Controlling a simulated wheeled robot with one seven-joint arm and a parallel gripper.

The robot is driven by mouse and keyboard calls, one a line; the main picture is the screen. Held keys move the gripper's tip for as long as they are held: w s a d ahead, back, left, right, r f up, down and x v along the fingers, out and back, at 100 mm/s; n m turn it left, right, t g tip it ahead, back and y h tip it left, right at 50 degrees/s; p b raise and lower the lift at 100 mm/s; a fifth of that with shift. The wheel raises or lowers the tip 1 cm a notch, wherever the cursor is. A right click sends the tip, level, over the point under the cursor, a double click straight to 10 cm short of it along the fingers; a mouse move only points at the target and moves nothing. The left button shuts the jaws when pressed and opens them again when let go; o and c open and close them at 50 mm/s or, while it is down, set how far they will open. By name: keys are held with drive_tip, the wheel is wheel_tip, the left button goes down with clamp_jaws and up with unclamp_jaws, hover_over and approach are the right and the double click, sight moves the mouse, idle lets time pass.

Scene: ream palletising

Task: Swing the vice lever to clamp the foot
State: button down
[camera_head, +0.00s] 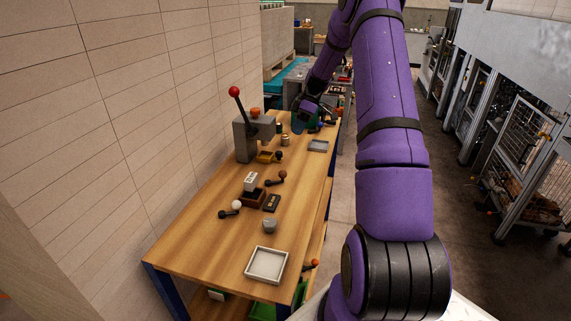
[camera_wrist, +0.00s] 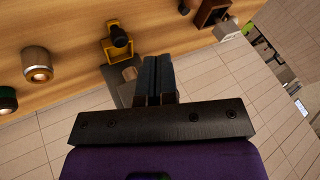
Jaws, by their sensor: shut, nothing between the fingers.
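My gripper (camera_head: 306,110) is over the far part of the wooden bench in the head view. In the wrist view its two dark fingers (camera_wrist: 159,78) are together with nothing between them. A grey upright fixture (camera_head: 245,138) has a dark arm ending in a red ball. A yellow bracket (camera_head: 266,157) stands at its foot; in the wrist view the bracket (camera_wrist: 117,45) carries a black knob, up and left of my fingertips. Small levers show with a brown ball (camera_head: 283,175) and a white ball (camera_head: 236,205). I cannot tell which lever is the vice's.
The wooden bench (camera_head: 205,235) runs along a tiled wall (camera_head: 150,110). A brown block with a white piece (camera_head: 251,182), a grey cup (camera_head: 269,226) and a pale tray (camera_head: 267,265) stand on its near half. A grey tray (camera_head: 318,146) lies near the right edge. Wire cages (camera_head: 515,150) stand across the aisle.

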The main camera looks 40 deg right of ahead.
drive_tip(key=shift+f, duration=0.1)
drive_tip(key=x, duration=0.9)
drive_tip(key=shift+s+a+f, duration=0.1)
drive_tip(key=shift+f, duration=0.05)
drive_tip(key=s+a, duration=0.1)
drive_tip(key=s+a+f, duration=0.1)
drive_tip(key=shift+s+a, duration=0.2)
drive_tip(key=shift+a, duration=0.2)
drive_tip(key=shift+s+a+f, duration=0.1)
drive_tip(key=shift+s+a, duration=0.05)
drive_tip(key=shift+s, duration=0.05)
